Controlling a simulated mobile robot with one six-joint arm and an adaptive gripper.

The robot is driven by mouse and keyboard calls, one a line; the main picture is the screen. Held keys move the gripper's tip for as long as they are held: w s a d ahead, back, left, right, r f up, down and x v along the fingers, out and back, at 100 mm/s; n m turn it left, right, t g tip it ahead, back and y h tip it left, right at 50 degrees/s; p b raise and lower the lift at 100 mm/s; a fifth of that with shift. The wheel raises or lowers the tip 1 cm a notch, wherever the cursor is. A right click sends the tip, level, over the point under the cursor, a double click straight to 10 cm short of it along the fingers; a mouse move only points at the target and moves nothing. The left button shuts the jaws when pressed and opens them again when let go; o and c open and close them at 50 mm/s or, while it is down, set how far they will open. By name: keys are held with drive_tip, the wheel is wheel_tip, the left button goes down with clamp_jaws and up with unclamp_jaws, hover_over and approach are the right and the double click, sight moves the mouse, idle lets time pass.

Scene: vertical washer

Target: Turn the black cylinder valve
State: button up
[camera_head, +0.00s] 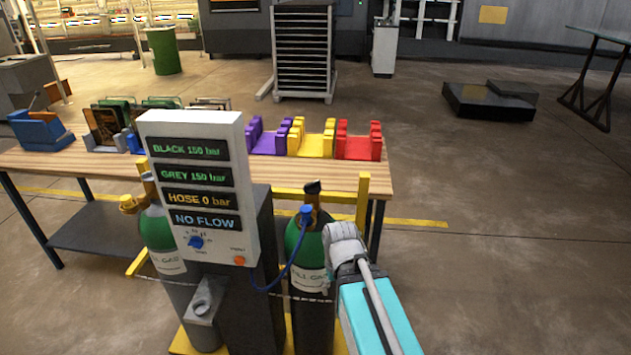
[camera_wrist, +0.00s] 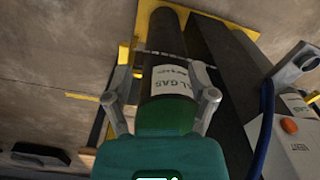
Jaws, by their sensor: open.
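The black cylinder (camera_head: 315,300) stands at the right of the gas panel (camera_head: 200,185), with a black body, green shoulder and white label. Its small black valve (camera_head: 312,188) is on top, above a blue hose fitting (camera_head: 305,213). In the wrist view, the cylinder (camera_wrist: 166,40) appears beyond my gripper (camera_wrist: 159,74). My gripper is open and empty, with its fingers to either side of the cylinder in that view; I cannot tell whether they touch it. The valve is hidden there. In the head view my arm is at the cylinder's right, and the fingers are not clear.
A grey cylinder (camera_head: 160,245) stands left of the panel. The panel reads black 150 bar, grey 150 bar, hose 0 bar, no flow. A blue hose (camera_head: 285,272) runs from the fitting to the panel. A wooden table (camera_head: 335,175) stands behind.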

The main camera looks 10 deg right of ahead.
drive_tip(key=shift+o, duration=0.9)
drive_tip(key=shift+r, duration=0.3)
wheel_tip(320, 180, up, 28)
drive_tip(key=n+p, duration=0.5)
drive_tip(key=p, duration=2.4)
hover_over(313, 183)
drive_tip(key=shift+f+b, duration=0.15)
drive_tip(key=shift+b, duration=0.25)
wheel_tip(313, 183, down, 14)
drive_tip(key=b, duration=1.3)
drive_tip(key=shift+r, duration=0.25)
